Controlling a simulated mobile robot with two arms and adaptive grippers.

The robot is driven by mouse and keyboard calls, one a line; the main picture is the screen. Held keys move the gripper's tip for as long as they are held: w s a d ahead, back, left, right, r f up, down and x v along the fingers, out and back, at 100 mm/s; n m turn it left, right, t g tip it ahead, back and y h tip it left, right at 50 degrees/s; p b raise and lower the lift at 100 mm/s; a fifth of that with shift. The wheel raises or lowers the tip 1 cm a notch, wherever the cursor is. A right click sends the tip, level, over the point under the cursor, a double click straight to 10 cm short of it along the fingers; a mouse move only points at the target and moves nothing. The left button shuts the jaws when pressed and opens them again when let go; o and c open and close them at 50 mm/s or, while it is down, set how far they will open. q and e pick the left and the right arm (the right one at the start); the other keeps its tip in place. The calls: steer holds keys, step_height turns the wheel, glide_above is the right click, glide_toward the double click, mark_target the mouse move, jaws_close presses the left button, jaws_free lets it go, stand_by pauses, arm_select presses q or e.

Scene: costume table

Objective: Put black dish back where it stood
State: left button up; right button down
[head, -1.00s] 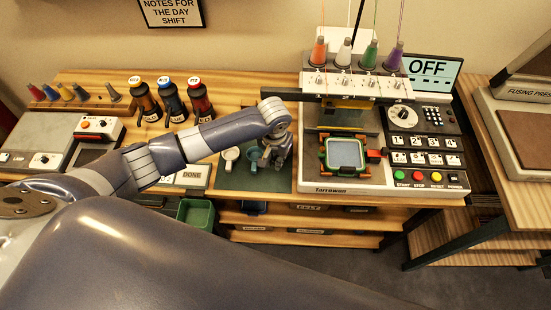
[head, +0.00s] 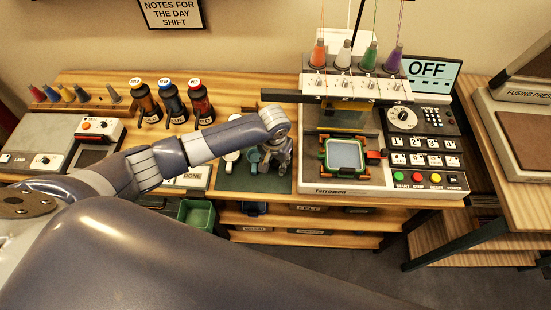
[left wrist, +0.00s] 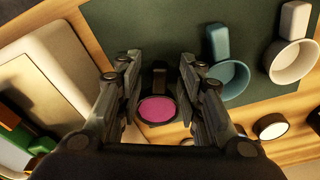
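The black dish (left wrist: 163,111) has a magenta filling and a short black handle. In the left wrist view it shows between the fingers of my left gripper (left wrist: 160,66), near the edge of the dark green mat (left wrist: 262,22). The fingers stand apart, with a gap on each side of the handle. I cannot tell whether the dish touches the surface below. In the head view my left gripper (head: 281,164) points down at the mat's right side, hiding the black dish. My right gripper is not in view.
A blue-grey dish (left wrist: 229,78) and a cream dish (left wrist: 292,61) stand on the mat beside the gripper. The embroidery machine (head: 345,188) is close on the right. Dark bottles (head: 201,103) stand at the back left. The mat's front part is bare.

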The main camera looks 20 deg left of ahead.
arm_select(q)
step_height(320, 180, up, 12)
steer(key=s+b, duration=0.1)
steer(key=shift+s, duration=0.25)
steer(key=shift+d, duration=0.15)
stand_by(0.4)
steer(key=s+d+f+m+t+h, duration=0.1)
steer(key=s+d+f+m+h, duration=0.2)
steer(key=s+d, duration=0.5)
steer(key=s+a+f+n+t+y, duration=0.1)
steer(key=s+a+f+n+y, duration=0.15)
steer(key=s+a, duration=1.15)
step_height(320, 180, down, 27)
steer(key=s+d+g+b, duration=0.1)
steer(key=s+d+b, duration=0.1)
steer(key=b, duration=0.1)
steer(key=s+a+f+g+b, duration=0.1)
steer(key=s+a+f+b, duration=0.1)
steer(key=s+f, duration=1.5)
step_height(320, 180, down, 2)
steer(key=shift+a+f+m+b, duration=0.15)
steer(key=shift+a+m+b, duration=0.2)
steer(key=shift+a, duration=0.4)
